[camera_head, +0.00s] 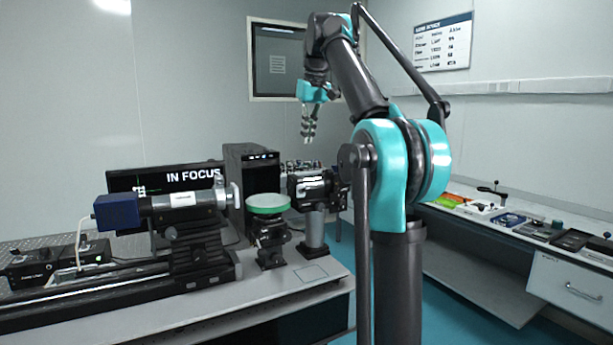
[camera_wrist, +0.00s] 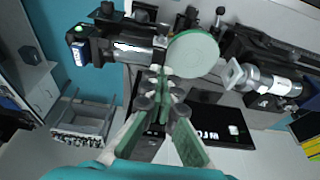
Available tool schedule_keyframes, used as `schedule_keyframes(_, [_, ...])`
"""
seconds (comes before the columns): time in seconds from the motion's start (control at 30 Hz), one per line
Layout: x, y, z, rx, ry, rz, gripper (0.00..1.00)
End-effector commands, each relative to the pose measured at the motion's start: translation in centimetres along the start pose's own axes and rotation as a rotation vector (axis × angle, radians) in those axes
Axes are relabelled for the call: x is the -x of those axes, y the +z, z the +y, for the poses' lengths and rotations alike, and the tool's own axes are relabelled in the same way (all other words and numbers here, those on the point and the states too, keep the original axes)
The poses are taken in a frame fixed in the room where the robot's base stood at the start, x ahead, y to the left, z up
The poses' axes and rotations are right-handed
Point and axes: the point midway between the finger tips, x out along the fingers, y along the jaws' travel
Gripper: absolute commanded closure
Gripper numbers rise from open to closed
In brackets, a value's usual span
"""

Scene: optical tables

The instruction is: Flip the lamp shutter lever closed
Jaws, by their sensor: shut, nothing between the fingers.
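The lamp (camera_head: 312,188) is a black housing on a grey post at the right end of the optical table, right of a green-rimmed disc. It also shows in the wrist view (camera_wrist: 128,50), at upper left, beside the disc. I cannot make out the shutter lever clearly or tell its position. My gripper (camera_head: 309,138) hangs above the lamp end of the table, with its fingers pointing down. In the wrist view my gripper (camera_wrist: 161,76) is shut and empty, and its fingertips appear just below the lamp and disc. I see no contact with the lamp.
The green-rimmed disc (camera_head: 267,204) stands on a black mount. A camera with a blue back (camera_head: 118,212) and lens tube sits on a rail to its left. A monitor (camera_head: 165,179) reading "IN FOCUS" and a black tower (camera_head: 252,165) stand behind. A side bench (camera_head: 520,236) holds small items.

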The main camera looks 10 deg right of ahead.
Motion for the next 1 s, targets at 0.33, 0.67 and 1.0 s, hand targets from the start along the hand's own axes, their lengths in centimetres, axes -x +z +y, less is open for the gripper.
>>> schedule_keyframes(0.33, [0.3, 0.0, -0.1, 0.003, -0.001, -0.001, 1.0])
schedule_keyframes(0.67, [-1.8, 0.0, -0.1, 0.003, -0.001, -0.001, 1.0])
schedule_keyframes(1.0, [-8.0, 0.0, -0.1, 0.002, -0.001, -0.001, 1.0])
